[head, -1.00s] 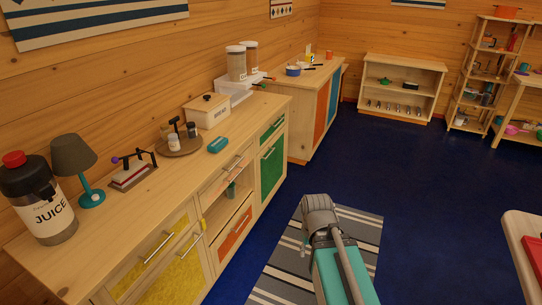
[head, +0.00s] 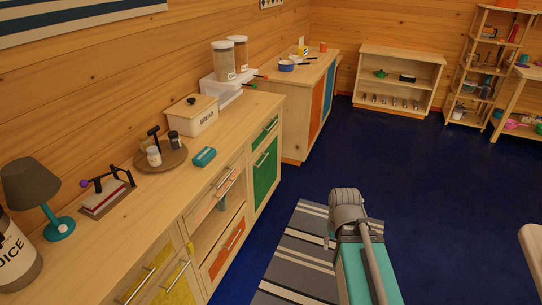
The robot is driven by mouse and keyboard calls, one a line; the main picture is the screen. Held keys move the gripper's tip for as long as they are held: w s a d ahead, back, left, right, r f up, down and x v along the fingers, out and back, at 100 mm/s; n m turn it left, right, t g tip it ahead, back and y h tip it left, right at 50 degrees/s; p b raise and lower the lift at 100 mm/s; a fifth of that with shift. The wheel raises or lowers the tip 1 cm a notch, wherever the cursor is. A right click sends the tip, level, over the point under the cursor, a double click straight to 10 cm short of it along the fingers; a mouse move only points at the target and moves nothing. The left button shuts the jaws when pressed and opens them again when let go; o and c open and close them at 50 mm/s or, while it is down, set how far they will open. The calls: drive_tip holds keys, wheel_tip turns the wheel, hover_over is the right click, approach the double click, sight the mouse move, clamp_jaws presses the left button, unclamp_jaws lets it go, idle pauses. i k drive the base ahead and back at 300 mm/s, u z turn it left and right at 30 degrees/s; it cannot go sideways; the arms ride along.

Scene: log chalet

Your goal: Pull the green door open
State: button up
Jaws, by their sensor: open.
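The green door (head: 265,172) is on the far end of the long wooden sideboard, below a small green drawer (head: 265,135). It looks shut, with a slim metal bar handle (head: 261,159) near its top. My arm reaches out over the striped rug at the lower right of the head view. The fingers of my gripper are hidden behind the arm's grey end. The arm is to the right of the green door and apart from it.
The sideboard top holds a bread box (head: 194,116), a round tray (head: 160,158), a teal box (head: 204,156) and a lamp (head: 35,190). A second cabinet (head: 297,105) stands beyond. A pale table edge (head: 533,255) shows at the right.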

sight(263, 168)
drive_tip(key=z, duration=0.1)
drive_tip(key=i, duration=1.4)
drive_tip(key=u, duration=0.65)
